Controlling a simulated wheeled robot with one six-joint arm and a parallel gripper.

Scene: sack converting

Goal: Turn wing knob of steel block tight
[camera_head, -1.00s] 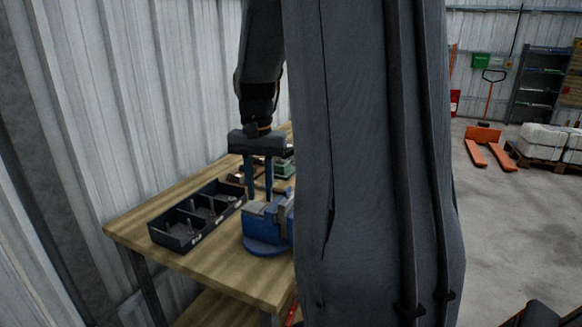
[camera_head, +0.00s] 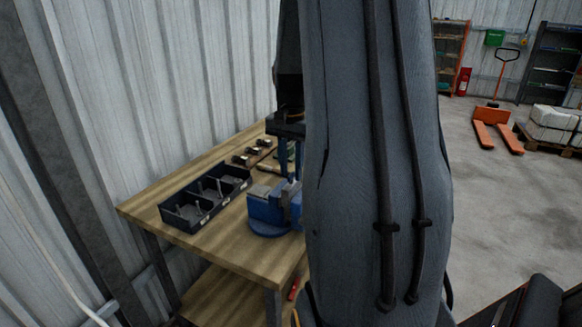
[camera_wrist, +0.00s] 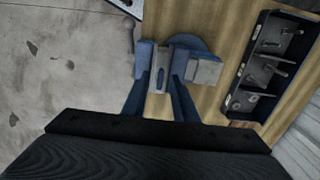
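A blue vise (camera_head: 262,214) with grey jaws stands on the wooden bench. In the wrist view, the vise (camera_wrist: 190,42) lies just beyond my fingertips, with a grey steel block (camera_wrist: 207,72) at its right side. In the head view, my arm hides part of the gripper and the vise's right side.
A black divided bin (camera_head: 205,201) with small metal parts stands left of the vise; it also shows in the wrist view (camera_wrist: 246,78). Several small items (camera_head: 254,151) lie at the bench's back. A corrugated wall is behind the bench. An orange pallet truck (camera_head: 497,130) stands far right on open floor.

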